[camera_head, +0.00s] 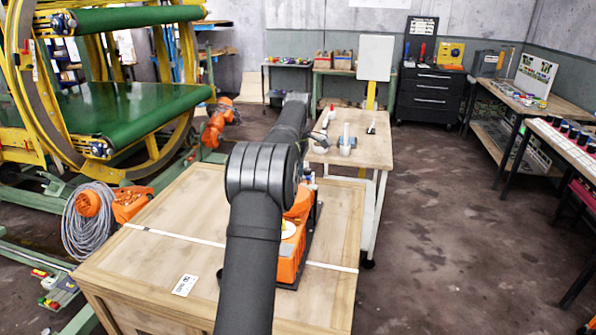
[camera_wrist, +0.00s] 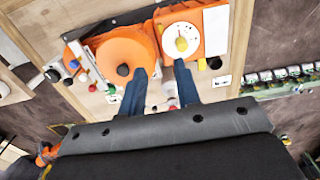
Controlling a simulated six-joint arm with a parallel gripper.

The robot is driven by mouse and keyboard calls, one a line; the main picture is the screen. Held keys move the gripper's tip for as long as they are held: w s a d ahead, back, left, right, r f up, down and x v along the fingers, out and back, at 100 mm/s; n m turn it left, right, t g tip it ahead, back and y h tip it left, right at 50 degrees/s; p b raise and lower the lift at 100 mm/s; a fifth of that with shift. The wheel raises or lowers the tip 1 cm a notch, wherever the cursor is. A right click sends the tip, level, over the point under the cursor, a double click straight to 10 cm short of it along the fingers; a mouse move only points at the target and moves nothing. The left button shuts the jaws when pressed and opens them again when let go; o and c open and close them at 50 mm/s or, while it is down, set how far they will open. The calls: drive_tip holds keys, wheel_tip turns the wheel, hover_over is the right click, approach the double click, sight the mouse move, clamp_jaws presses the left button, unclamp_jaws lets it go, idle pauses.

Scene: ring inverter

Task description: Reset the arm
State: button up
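My gripper (camera_wrist: 160,70) shows in the wrist view with its two blue fingers apart and nothing between them. The fingertips overlap the near edge of an orange device in the picture; I cannot tell how far above it they are. The device has a round orange disc (camera_wrist: 124,56) with a black knob, and a white dial (camera_wrist: 181,40) with a yellow knob.
Small coloured knobs (camera_wrist: 84,77) sit left of the disc in the wrist view. Behind the crate stands a wooden table (camera_head: 372,150) with small items. A yellow ring machine with green rollers (camera_head: 130,115) stands left. Open floor (camera_head: 450,220) lies right.

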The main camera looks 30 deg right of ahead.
drive_tip(key=shift+r, duration=0.3)
idle(0.4)
wheel_tip(320, 180, down, 17)
drive_tip(key=shift+f, duration=0.2)
idle(0.4)
drive_tip(key=shift+r, duration=0.1)
